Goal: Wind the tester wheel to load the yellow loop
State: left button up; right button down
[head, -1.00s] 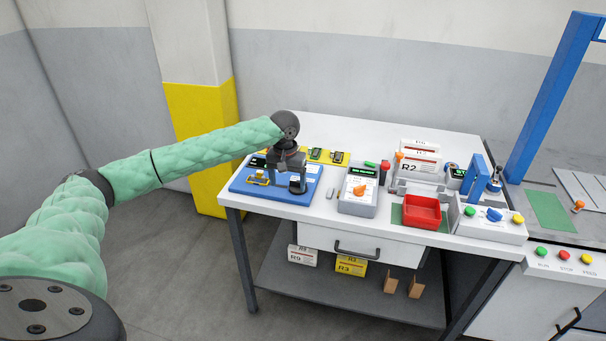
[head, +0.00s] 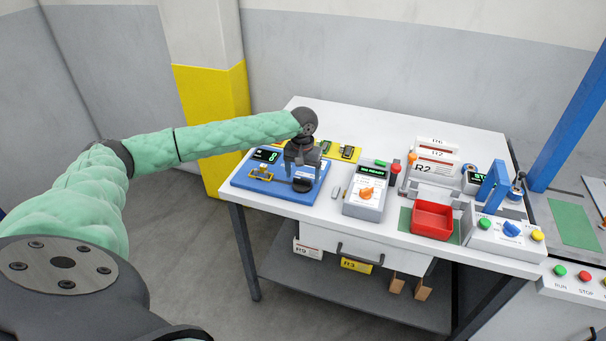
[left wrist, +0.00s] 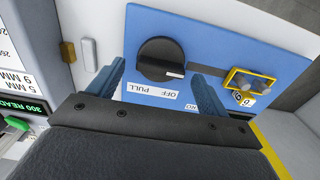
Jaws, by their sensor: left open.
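The tester is a blue board (head: 250,184) on the table's left end; it also shows in the left wrist view (left wrist: 215,30). Its round black wheel (left wrist: 160,58) carries a white mark at its edge, beside an "OFF PULL" label. The wheel (head: 302,185) also shows in the head view. The yellow loop (left wrist: 250,82) sits on the board to the right of the wheel in the wrist view, and left of it in the head view (head: 261,173). My left gripper (head: 303,170) is open above the wheel, with the wheel between its two fingers in the wrist view. Contact cannot be told.
A grey meter box (head: 366,200) with an orange knob stands right of the board. A red tray (head: 432,220) and a button box (head: 505,235) stand farther right. A small dark display (head: 267,156) is at the board's back.

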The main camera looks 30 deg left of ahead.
pick_arm(q)
jog(key=shift+s+f, duration=0.15)
jog(key=shift+f, duration=0.45)
pick_arm(e)
jog(key=shift+s+d+f, duration=0.1)
jog(key=shift+f, duration=0.35)
pick_arm(q)
jog(key=c, duration=1)
pick_arm(e)
jog(key=shift+r, duration=0.1)
pick_arm(q)
jog(key=shift+p, duration=0.35)
